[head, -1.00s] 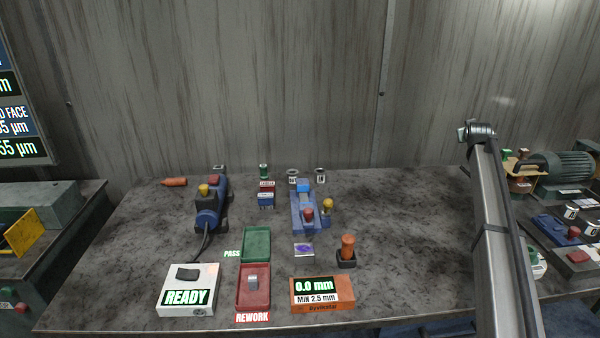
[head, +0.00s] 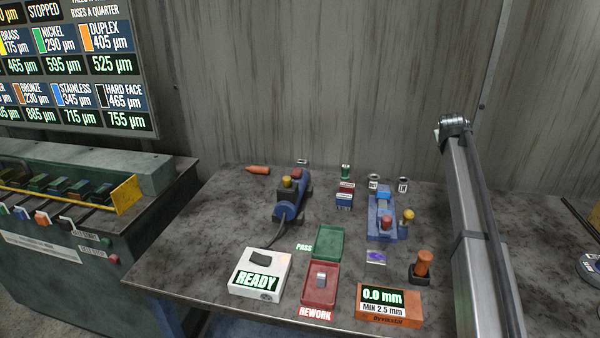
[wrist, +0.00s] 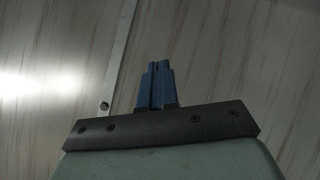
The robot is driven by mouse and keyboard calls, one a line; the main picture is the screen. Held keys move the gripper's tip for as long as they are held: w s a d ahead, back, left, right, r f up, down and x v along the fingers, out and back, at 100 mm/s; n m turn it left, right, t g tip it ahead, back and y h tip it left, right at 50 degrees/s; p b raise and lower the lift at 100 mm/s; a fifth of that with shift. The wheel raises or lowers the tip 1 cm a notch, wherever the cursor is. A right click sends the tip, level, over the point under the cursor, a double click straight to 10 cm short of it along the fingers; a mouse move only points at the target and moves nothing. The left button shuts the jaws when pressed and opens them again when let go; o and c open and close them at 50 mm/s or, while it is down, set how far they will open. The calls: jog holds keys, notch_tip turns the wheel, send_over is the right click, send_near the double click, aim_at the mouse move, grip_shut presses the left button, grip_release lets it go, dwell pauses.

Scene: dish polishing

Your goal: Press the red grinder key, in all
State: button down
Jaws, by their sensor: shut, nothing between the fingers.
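A blue machine with a cable (head: 291,208) stands at the back left of the table, with a yellow key and a red key (head: 302,174) on top. A second blue device (head: 381,204) stands to its right, with a red knob (head: 387,222) and a yellow knob (head: 408,215). I cannot tell from the picture which red part is the grinder key. My gripper (wrist: 157,68) shows in the wrist view, its blue fingers together and empty, facing a bare wall. It is out of the head view, apart from these devices.
A READY box (head: 260,273), a green PASS tray (head: 318,244), a red REWORK tray (head: 306,295) holding a small metal piece, and a 0.0 mm gauge (head: 390,316) stand in front. A belt bench (head: 75,265) is at left, under a display board (head: 75,70).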

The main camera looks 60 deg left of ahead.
jog(key=s+a+n+g, duration=0.1)
jog(key=s+a, duration=0.8)
jog(key=s, duration=0.2)
jog(key=s+a+n, duration=0.1)
jog(key=s+a, duration=0.7)
jog(key=s, duration=0.3)
jog(key=r+n+g, duration=0.1)
jog(key=r, duration=0.1)
send_over(294, 172)
jog(key=shift+f+h, duration=0.15)
jog(key=shift+h, duration=0.25)
jog(key=shift+f, duration=0.15)
jog(key=shift+f, duration=4.25)
jog(key=shift+f, duration=0.15)
jog(key=shift+d+f, duration=0.1)
jog(key=shift+f, duration=0.2)
